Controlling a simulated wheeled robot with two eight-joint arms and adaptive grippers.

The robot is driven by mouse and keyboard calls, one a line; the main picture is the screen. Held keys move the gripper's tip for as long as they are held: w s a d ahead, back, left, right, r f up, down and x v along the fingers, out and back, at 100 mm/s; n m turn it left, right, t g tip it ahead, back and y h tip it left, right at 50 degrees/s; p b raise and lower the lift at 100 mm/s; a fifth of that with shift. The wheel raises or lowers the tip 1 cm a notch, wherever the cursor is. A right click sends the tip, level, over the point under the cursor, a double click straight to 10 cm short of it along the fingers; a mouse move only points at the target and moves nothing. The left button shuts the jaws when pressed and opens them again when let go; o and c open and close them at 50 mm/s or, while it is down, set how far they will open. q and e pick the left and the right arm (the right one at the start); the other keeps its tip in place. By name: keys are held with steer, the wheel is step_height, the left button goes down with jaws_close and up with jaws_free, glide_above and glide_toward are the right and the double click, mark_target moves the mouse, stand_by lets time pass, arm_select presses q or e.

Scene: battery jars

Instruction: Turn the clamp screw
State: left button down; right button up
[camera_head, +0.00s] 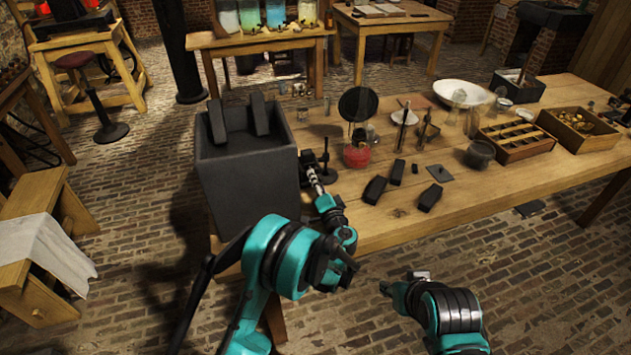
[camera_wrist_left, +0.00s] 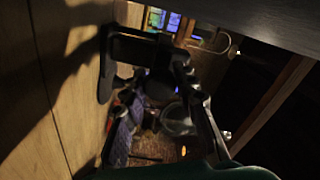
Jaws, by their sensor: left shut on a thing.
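A small black clamp (camera_head: 308,158) stands at the table's edge, right beside the large dark grey box. My left gripper (camera_head: 315,180) reaches up to it from the front and is shut on a small part of it, which looks like the clamp screw; the fingers mostly hide that part. In the left wrist view the dark clamp (camera_wrist_left: 132,45) shows beside the wooden tabletop, with my left gripper (camera_wrist_left: 160,100) around its lower part, dim and blurred. My right gripper (camera_head: 390,288) is low in front of the table, away from the clamp; its fingers are too unclear to read.
The grey box (camera_head: 243,185) stands close on the clamp's left. Black blocks (camera_head: 375,190) lie on the table (camera_head: 480,195) to the right, with a red-based glass jar (camera_head: 357,155) behind them. Wooden trays (camera_head: 517,145) stand farther right.

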arm_select(q)
steer(key=m, duration=0.4)
steer(key=shift+m, duration=0.3)
steer(key=m, duration=0.4)
steer(key=shift+r+m, duration=0.1)
steer(key=shift+m, duration=0.2)
steer(key=m, duration=0.4)
steer(key=shift+m, duration=2.4)
steer(key=c, duration=1.2)
jaws_free()
steer(key=shift+o, duration=0.2)
